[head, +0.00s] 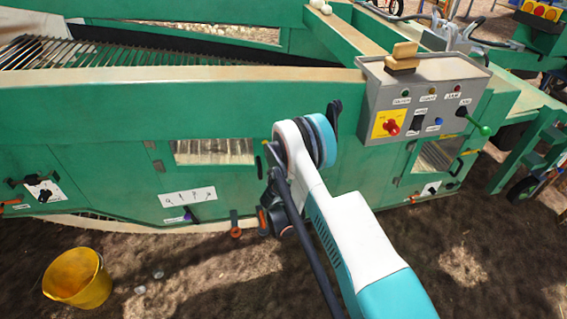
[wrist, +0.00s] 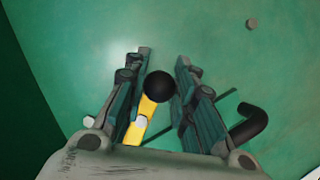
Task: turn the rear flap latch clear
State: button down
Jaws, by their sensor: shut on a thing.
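A yellow latch lever (wrist: 133,133) with a round black knob (wrist: 159,86) stands out from a green panel in the wrist view. My gripper (wrist: 163,56) is shut on this lever, with one dark green finger on each side of the knob. The tips reach past the knob toward the panel. In the head view my arm hides most of the gripper and the lever, so I cannot tell the lever's exact angle there.
A bent black handle (wrist: 248,124) is close to the right finger. The green machine (head: 100,120) fills the head view. A grey control box (head: 425,95) is right of my arm. A yellow bucket (head: 78,278) stands on the soil at lower left.

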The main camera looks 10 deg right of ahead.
jog(key=m+y, duration=0.1)
jog(key=a+m, duration=0.1)
jog(key=shift+a+f+m+g+y, duration=0.2)
jog(key=shift+f+m+g+y, duration=0.1)
jog(key=shift+f+y, duration=0.1)
jog(key=shift+a+f+m+y, duration=0.1)
jog(key=shift+a+m+y, duration=0.7)
jog(key=shift+m+y, duration=0.25)
jog(key=c, duration=1.3)
grip_release()
notch_tip(320, 180, up, 10)
